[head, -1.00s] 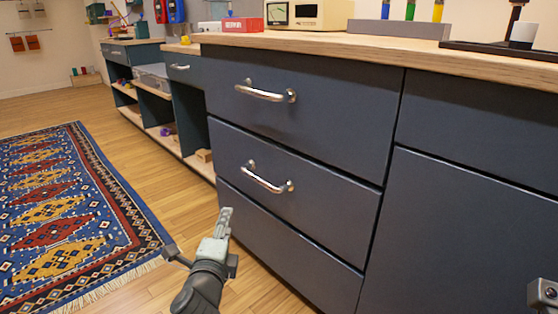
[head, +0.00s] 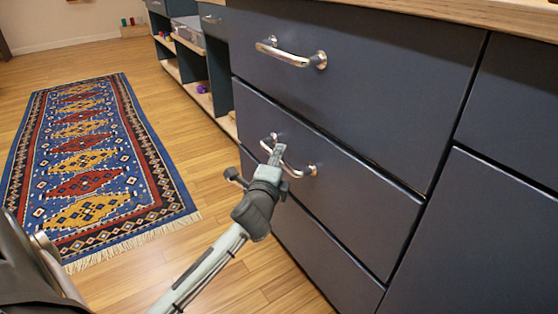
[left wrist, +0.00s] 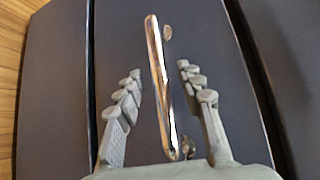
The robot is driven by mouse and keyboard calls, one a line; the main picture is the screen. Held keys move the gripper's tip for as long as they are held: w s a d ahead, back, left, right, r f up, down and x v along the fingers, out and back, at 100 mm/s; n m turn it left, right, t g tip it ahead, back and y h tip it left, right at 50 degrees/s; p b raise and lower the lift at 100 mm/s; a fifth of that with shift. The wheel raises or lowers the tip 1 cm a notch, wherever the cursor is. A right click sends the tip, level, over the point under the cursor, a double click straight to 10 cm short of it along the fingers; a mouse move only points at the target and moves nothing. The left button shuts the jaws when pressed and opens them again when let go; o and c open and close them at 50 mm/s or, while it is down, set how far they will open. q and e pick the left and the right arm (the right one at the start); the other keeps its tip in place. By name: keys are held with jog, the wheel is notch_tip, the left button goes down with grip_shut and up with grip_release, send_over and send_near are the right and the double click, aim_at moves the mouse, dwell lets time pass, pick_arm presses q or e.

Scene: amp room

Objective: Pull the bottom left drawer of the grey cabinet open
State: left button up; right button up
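The blue-grey cabinet has a top drawer (head: 370,75) with a metal bar handle (head: 290,54) and a lower drawer (head: 345,190) with a similar handle (head: 297,168). A panel (head: 305,245) with no visible handle lies below. Both drawers look shut, flush with the front. My left gripper (head: 278,152) is at the lower handle and covers part of it. In the left wrist view my left gripper (left wrist: 160,70) is open, with a finger on each side of the handle (left wrist: 160,90) and gaps between them. My right gripper is not in view.
A patterned rug (head: 95,150) lies on the wooden floor to the left. Open shelves (head: 205,75) adjoin the cabinet at the far left. The wooden worktop (head: 470,12) runs above the drawers. Bare floor lies in front of the cabinet.

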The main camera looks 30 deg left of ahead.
pick_arm(q)
jog(key=shift+w+a, duration=0.2)
jog(key=shift+w, duration=0.3)
jog(key=shift+c, duration=0.3)
grip_shut()
